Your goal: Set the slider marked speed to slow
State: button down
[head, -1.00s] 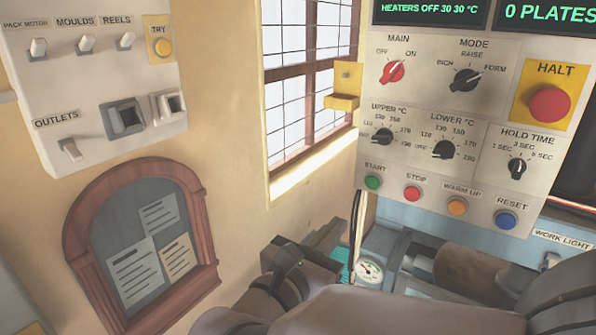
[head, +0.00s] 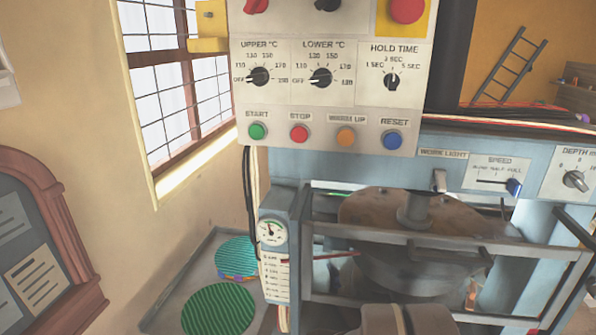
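The speed slider (head: 514,187) is on a small white plate marked SPEED on the blue machine front, at the right of the head view. The small lettering seems to read SLOW, HALF, FULL from left to right. My gripper is not in view. Only a brown part, probably my arm, shows at the bottom edge, well below the slider.
The work light switch (head: 439,180) is just left of the slider plate, and the depth knob (head: 574,180) is to its right. A metal guard frame (head: 420,243) with a bar handle crosses below. The control panel (head: 330,110) juts out at upper left.

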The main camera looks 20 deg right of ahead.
aim_at(514, 187)
jog(key=z, duration=1.25)
